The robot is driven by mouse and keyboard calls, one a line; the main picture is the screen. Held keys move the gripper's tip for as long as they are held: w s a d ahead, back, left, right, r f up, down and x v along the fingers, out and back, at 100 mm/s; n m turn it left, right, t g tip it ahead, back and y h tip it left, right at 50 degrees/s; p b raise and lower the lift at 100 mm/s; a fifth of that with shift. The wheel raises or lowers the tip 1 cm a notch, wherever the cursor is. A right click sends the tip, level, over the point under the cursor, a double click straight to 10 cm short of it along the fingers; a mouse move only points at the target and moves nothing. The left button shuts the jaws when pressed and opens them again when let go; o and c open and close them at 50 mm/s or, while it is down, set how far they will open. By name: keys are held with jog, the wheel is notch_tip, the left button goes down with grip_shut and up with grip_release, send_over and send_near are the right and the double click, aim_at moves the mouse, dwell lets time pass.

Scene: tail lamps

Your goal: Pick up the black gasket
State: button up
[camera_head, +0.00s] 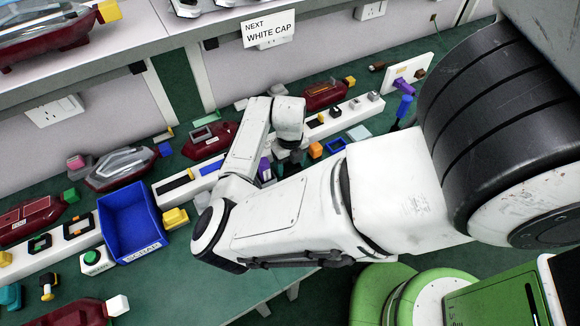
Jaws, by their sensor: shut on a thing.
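My gripper (290,157) points down over the green bench, past the bend of my white arm. Its fingers are dark and small, partly hidden by the arm. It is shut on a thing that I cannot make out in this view. Two black square frames that look like gaskets lie on the white strip at the left: one (40,243) is left of the other (78,219). Both are well away from my gripper. I cannot tell whether another black gasket is at the fingers.
A blue bin (129,220) marked SCRAP stands left of my arm, with a green button box (96,260) beside it. Red lamp housings (208,140) and small coloured parts crowd the bench. A sign (269,29) reads "NEXT WHITE CAP". A blue-handled tool (404,106) stands to the right.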

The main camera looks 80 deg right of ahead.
jog(key=shift+r, duration=0.1)
jog(key=shift+r, duration=0.65)
jog(key=s+r+b, duration=0.2)
jog(key=s+r, duration=0.9)
jog(key=s, duration=0.3)
jog(key=shift+r, duration=0.3)
jog(key=o, duration=0.4)
jog(key=c, duration=0.4)
jog(key=shift+o, duration=0.2)
